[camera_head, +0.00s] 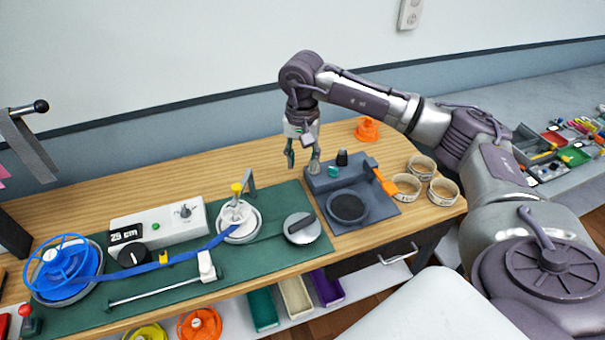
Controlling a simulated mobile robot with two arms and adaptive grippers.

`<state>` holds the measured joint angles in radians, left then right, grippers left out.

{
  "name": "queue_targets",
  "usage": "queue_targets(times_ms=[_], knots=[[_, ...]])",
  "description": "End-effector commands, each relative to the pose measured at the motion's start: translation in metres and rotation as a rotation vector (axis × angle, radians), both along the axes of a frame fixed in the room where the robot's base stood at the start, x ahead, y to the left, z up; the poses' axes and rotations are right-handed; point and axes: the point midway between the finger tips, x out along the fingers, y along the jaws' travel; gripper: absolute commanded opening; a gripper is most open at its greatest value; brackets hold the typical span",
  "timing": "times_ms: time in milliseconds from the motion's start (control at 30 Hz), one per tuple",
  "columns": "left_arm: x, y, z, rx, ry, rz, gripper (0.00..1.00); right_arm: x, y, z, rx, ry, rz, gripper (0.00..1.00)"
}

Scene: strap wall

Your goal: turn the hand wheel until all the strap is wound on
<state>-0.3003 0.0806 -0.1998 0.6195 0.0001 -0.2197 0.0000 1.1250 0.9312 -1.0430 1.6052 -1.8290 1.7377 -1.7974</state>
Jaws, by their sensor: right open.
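The blue strap (190,252) runs across a green mat from a spoked blue wheel (60,263) at the left. It passes a black roller (134,256) and a yellow clip to a white reel (238,217) with a yellow top. Some blue shows on the drum under the spoked wheel; I cannot tell how much strap is on either end. A display on the white box (160,228) seems to read 29 cm. My right gripper (303,165) is open and empty, pointing down above the back of the bench, right of the reel and far from the blue wheel.
A silver disc with a dark handle (302,227) sits right of the reel. A grey station (350,195) with an orange lever and several cups (421,166) stand farther right. A white post (206,266) and metal rod lie along the front. Bare wood is free behind the mat.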

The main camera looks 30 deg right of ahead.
Motion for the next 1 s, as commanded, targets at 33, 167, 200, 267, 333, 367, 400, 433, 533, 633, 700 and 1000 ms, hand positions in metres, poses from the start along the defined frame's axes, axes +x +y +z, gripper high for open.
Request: queue_targets(times_ms=[33,167,200,267,333,367,400,433,533,633,700,1000], knots=[[0.000,0.000,0.000,0.000,-0.001,0.000,0.40,0.001,0.000,0.012,-0.001,-0.005,0.000,0.42],[0.001,-0.001,0.000,-0.001,-0.001,0.000,0.40,0.001,0.000,0.032,-0.001,-0.002,-0.001,0.42],[0.000,-0.001,0.000,-0.001,-0.001,0.000,0.40,0.001,0.000,0.037,-0.001,-0.002,-0.001,0.42],[0.001,-0.001,0.000,-0.001,-0.001,0.000,0.40,0.001,0.000,0.043,-0.001,-0.002,-0.001,0.42],[0.001,-0.001,0.000,-0.001,-0.001,0.000,0.40,0.000,0.000,0.047,0.000,0.000,0.000,0.42],[0.001,-0.001,0.000,-0.001,-0.001,0.000,0.40,0.000,0.000,0.048,0.000,0.000,0.000,0.42],[0.001,-0.001,0.000,-0.001,-0.001,0.000,0.40,0.000,0.000,0.049,0.001,0.001,0.000,0.42],[0.001,-0.001,0.000,-0.001,-0.001,0.000,0.40,0.000,0.000,0.049,0.001,0.001,0.000,0.42],[0.001,-0.001,0.000,-0.001,-0.001,0.000,0.40,0.000,0.000,0.050,0.001,0.001,0.000,0.42],[0.001,-0.001,0.000,-0.001,-0.001,0.000,0.40,0.000,0.000,0.049,0.001,0.001,0.000,0.42],[0.001,-0.001,-0.001,-0.001,-0.001,0.000,0.40,0.000,0.001,0.049,0.006,-0.001,0.000,0.42],[0.001,-0.001,-0.032,-0.001,-0.001,-0.001,0.40,0.035,0.086,0.054,0.504,-0.138,-0.050,0.42]])
